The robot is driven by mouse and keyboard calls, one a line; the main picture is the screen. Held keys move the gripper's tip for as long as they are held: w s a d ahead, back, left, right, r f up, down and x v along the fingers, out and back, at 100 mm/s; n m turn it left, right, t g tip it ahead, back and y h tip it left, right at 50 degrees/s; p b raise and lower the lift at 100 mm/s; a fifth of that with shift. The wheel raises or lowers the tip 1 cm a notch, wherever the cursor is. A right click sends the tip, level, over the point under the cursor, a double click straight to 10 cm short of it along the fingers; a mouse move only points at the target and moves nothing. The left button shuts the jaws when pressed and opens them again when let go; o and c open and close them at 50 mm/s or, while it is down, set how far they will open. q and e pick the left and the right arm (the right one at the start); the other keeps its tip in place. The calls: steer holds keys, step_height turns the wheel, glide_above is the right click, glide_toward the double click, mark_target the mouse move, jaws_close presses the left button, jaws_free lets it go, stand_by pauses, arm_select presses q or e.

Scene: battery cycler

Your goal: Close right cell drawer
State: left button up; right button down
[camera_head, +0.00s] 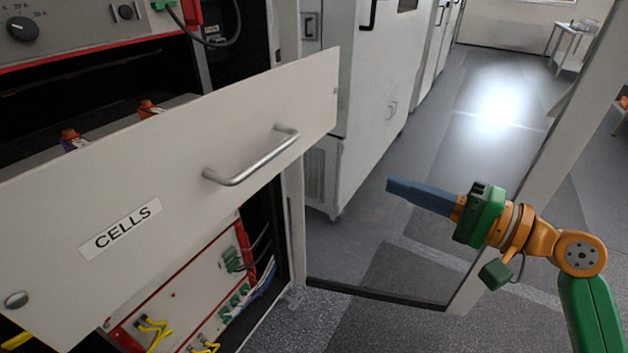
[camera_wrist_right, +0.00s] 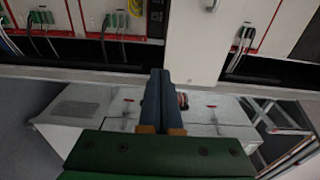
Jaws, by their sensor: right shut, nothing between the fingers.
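The cell drawer (camera_head: 215,150) stands pulled out of the rack in the head view. It has a pale front, a "CELLS" label and a silver bar handle (camera_head: 252,160). Two orange-topped items (camera_head: 148,109) show behind the front, inside the drawer; the rest of its inside is hidden. My right gripper (camera_head: 390,187) is shut and empty. It points left, to the right of the drawer and apart from its front and handle. Its closed blue fingers also show in the right wrist view (camera_wrist_right: 160,75). My left gripper is not in view.
A rack module with red edging and cables (camera_head: 190,295) sits below the drawer. A tall white cabinet (camera_head: 365,90) stands behind. A pale-framed open door (camera_head: 540,170) stands near my right arm. Grey floor lies between.

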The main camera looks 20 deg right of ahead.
mark_target(300, 153)
steer(key=shift+n+g+y, duration=0.3)
steer(key=shift+n+y, duration=0.1)
steer(key=shift+y, duration=0.1)
steer(key=p+x, duration=0.2)
steer(key=x, duration=0.2)
steer(key=a+r+p+x, duration=0.1)
steer(key=p+x, duration=0.1)
steer(key=x, duration=0.3)
steer(key=s+p+x, duration=0.1)
steer(key=p+x, duration=0.2)
steer(key=x, duration=0.1)
steer(key=shift+a+r, duration=0.35)
steer(key=shift+w+a+f, duration=0.25)
steer(key=shift+w, duration=0.05)
